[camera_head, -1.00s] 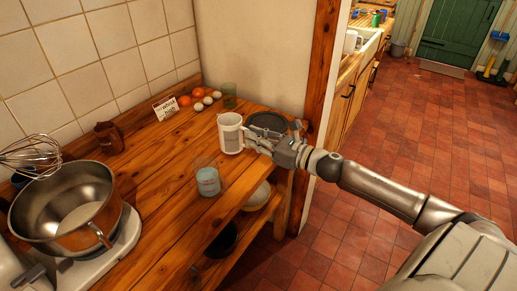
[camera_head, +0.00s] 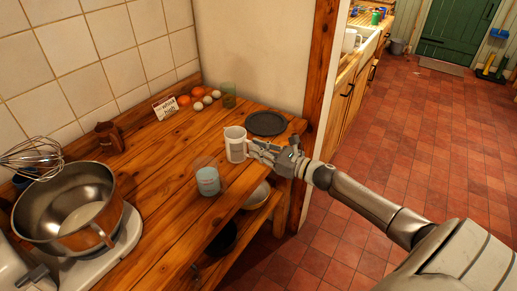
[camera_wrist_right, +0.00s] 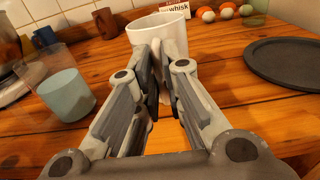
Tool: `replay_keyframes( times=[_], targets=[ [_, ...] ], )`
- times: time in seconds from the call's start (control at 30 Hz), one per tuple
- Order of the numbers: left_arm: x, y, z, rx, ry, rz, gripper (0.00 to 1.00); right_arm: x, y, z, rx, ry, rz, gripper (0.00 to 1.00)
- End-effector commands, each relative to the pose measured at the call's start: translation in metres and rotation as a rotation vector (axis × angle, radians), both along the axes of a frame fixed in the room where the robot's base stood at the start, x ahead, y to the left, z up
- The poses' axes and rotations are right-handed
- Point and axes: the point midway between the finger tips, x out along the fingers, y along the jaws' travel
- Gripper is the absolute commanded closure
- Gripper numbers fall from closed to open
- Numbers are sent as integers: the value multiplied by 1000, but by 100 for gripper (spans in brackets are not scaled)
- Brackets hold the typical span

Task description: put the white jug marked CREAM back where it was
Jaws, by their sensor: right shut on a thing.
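The white jug (camera_head: 235,146) is upright over the right part of the wooden worktop, between the glass of pale liquid and the dark round plate. No CREAM lettering is readable on it. My right gripper (camera_head: 253,151) reaches in from the right and is shut on the jug at its handle side. In the right wrist view the fingers (camera_wrist_right: 163,62) meet in front of the jug (camera_wrist_right: 150,32), and its lower part is mostly hidden by them. I cannot tell for sure whether its base touches the wood. My left gripper is not in view.
The glass (camera_head: 208,180) stands close in front of the jug. The dark plate (camera_head: 266,123) lies behind it, to the right. Eggs (camera_head: 198,106), a green glass (camera_head: 229,95) and a small card (camera_head: 165,107) are at the back. A steel bowl (camera_head: 68,205) stands at left.

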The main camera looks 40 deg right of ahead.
Motion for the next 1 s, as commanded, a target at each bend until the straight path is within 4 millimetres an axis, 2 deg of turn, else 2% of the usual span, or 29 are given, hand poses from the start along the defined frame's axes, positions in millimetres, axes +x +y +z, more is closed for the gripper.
replay_keyframes(
  times=[0.2, 0.23, 0.37, 0.4, 0.8, 1.0],
  targets=[
    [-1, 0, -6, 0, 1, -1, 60, 0, 0, -4, -1, -1, 0, 100],
    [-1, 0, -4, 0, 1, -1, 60, 0, 0, -3, -1, 0, 0, 87],
    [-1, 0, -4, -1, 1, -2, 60, 0, 0, -3, -1, 0, 0, 70],
    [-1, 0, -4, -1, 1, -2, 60, 0, 0, -3, -1, 0, 0, 69],
    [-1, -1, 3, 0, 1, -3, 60, 0, 0, 3, 0, 0, 0, 69],
    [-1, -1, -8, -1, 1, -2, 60, -20, -8, -2, -3, 2, 0, 69]
  ],
)
